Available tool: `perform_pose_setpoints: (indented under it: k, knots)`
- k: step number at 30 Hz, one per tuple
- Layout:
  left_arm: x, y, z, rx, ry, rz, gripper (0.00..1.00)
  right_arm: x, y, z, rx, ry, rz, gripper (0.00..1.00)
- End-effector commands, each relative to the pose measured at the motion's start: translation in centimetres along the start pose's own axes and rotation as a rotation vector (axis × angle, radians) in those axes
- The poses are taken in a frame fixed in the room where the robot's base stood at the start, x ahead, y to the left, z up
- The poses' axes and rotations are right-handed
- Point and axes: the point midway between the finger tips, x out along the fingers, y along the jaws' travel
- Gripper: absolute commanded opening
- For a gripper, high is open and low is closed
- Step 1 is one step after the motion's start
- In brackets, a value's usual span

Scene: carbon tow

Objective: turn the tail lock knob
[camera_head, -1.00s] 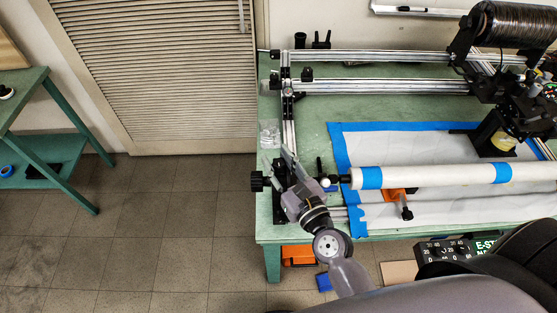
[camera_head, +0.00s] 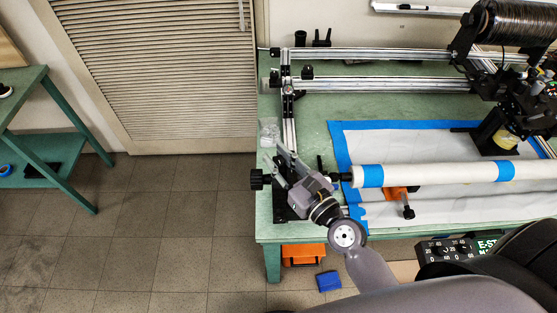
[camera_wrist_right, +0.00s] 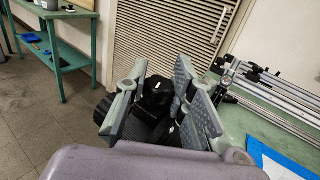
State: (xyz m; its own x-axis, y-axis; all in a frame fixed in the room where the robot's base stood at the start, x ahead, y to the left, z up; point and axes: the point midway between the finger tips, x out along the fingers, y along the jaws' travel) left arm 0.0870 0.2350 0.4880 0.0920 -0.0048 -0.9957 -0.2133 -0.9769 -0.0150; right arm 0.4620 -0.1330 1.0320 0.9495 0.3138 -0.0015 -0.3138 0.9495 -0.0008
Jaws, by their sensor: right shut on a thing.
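The black tailstock (camera_head: 281,208) stands at the left end of the white tube (camera_head: 435,174), with a ribbed black knob (camera_head: 257,180) on its left side. My right gripper (camera_head: 279,157) is over the tailstock, reaching in from the lower right. In the right wrist view, the two grey fingers (camera_wrist_right: 160,98) stand on either side of a black part (camera_wrist_right: 155,92) and are shut on it. I cannot tell for sure whether this part is the lock knob, as the fingers hide much of it. A ribbed black knob (camera_wrist_right: 103,108) shows partly behind the left finger. My left gripper is not in view.
The green bench (camera_head: 300,120) carries aluminium rails (camera_head: 370,86) and a blue-taped white sheet (camera_head: 400,145). A fibre spool (camera_head: 515,22) stands at the back right. A control box (camera_head: 445,249) is at the lower right. Floor left of the bench is clear.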

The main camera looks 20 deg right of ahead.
Motion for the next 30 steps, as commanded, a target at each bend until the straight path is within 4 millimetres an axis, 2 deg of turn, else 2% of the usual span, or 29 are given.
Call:
perform_pose_setpoints:
  k: [15, 22, 30]
  knots:
    - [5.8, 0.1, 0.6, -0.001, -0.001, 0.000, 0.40, 0.1, -0.1, -0.4, -0.005, -0.004, 0.391, 0.00]
    - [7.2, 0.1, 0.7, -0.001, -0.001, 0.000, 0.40, 0.1, -0.1, -0.1, -0.003, -0.004, 0.496, 0.00]
    - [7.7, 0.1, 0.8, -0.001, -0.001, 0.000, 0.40, 0.1, 0.0, 0.1, 0.000, -0.003, 0.544, 0.00]
